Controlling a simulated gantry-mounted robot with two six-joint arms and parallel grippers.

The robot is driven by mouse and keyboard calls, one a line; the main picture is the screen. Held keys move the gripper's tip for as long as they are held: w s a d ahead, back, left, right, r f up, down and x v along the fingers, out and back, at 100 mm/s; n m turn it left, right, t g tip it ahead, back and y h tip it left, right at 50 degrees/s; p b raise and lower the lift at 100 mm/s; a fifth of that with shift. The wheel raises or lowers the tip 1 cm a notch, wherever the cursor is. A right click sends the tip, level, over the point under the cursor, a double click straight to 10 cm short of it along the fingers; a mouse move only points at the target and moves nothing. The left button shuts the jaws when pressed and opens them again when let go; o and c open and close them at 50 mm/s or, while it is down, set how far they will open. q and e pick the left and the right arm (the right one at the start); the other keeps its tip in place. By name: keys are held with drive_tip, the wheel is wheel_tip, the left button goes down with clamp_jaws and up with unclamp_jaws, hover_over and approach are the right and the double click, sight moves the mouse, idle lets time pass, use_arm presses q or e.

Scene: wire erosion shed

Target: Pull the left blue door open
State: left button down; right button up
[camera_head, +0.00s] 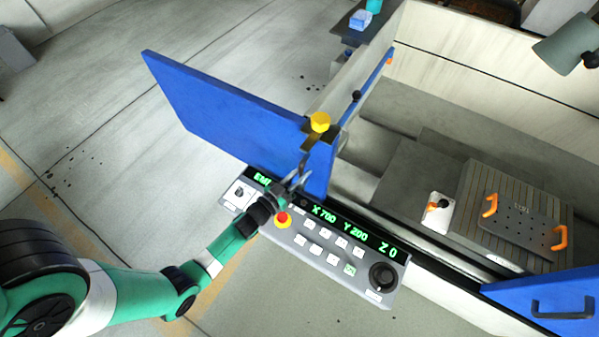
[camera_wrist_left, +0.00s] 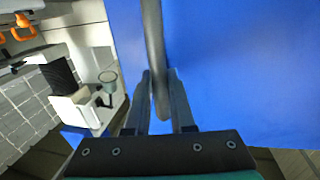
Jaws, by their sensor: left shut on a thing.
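The left blue door (camera_head: 225,110) stands swung out from the machine, angled toward the upper left in the head view. It fills much of the left wrist view (camera_wrist_left: 240,70). My left gripper (camera_head: 298,178) is at the near end of the door, above the control panel. In the left wrist view its two fingers (camera_wrist_left: 161,95) are closed around the dark bar handle (camera_wrist_left: 153,40) of the door. My right gripper is in neither view.
The control panel (camera_head: 335,262) with a red stop button lies under my left wrist. A yellow knob (camera_head: 320,122) is near the door's top edge. The right blue door (camera_head: 540,297) is at lower right. The machine bed holds a plate with orange handles (camera_head: 522,222). Floor left of the door is clear.

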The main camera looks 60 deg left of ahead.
use_arm(q)
drive_tip(key=c, duration=0.8)
unclamp_jaws()
drive_tip(key=shift+w, duration=0.1)
drive_tip(key=shift+o, duration=0.2)
drive_tip(key=shift+s+d, duration=0.15)
drive_tip(key=shift+s, duration=0.25)
drive_tip(key=p+v, duration=0.2)
drive_tip(key=v, duration=0.9)
